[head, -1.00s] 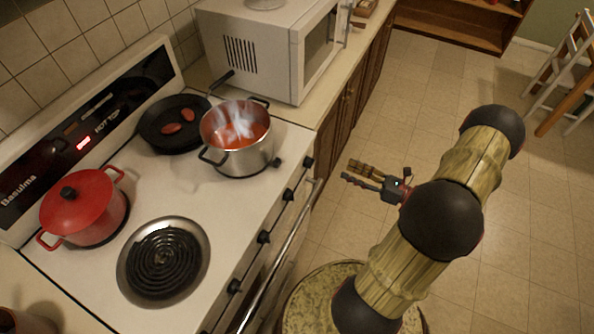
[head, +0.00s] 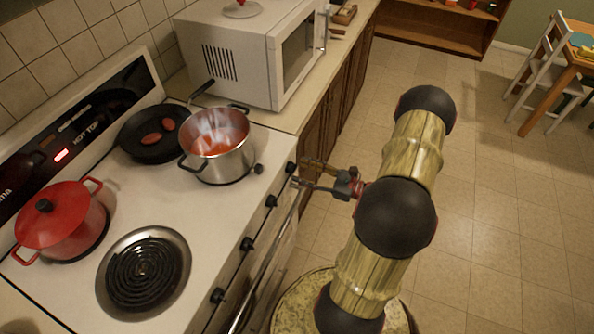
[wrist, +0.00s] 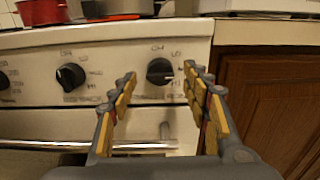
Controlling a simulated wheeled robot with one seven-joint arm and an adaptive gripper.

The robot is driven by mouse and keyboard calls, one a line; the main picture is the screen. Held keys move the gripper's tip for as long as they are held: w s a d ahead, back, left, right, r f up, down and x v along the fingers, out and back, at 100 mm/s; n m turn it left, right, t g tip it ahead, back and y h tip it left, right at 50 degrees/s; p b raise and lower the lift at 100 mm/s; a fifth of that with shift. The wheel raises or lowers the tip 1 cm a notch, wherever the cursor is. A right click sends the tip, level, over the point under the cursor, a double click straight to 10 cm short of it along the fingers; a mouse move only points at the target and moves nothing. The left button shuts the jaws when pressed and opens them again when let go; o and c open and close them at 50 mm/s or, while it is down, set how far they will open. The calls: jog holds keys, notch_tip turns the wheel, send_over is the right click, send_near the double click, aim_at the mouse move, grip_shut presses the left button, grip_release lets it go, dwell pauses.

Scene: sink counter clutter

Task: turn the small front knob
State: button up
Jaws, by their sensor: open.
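The stove's front panel carries a row of black knobs. The rightmost knob (wrist: 159,71) shows between my fingertips in the wrist view, with a light pointer mark on its right side. In the head view this knob (head: 291,167) sits near the right end of the panel. My gripper (head: 299,172) is open and empty, its fingers pointing at the panel; its fingertips also show in the wrist view (wrist: 160,73). I cannot tell whether the fingers touch the knob. Another knob (wrist: 70,76) is to the left of my fingers.
A steaming steel pot (head: 222,165), a pan (head: 140,146) and a red pot (head: 45,235) stand on the stove. An oven handle bar (wrist: 130,147) runs below the knobs. A wooden cabinet (wrist: 262,105) is to the right. Floor is clear behind my arm.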

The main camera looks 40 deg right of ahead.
aim_at(292, 168)
jog(key=shift+x, duration=1.35)
jog(key=shift+c, duration=0.8)
jog(key=c, duration=1)
jog(key=shift+o, duration=0.2)
jog(key=shift+r+m+p, duration=0.15)
jog(key=shift+m+p, duration=0.35)
jog(key=shift+p, duration=0.1)
jog(key=o, duration=1)
jog(key=shift+o, duration=0.6)
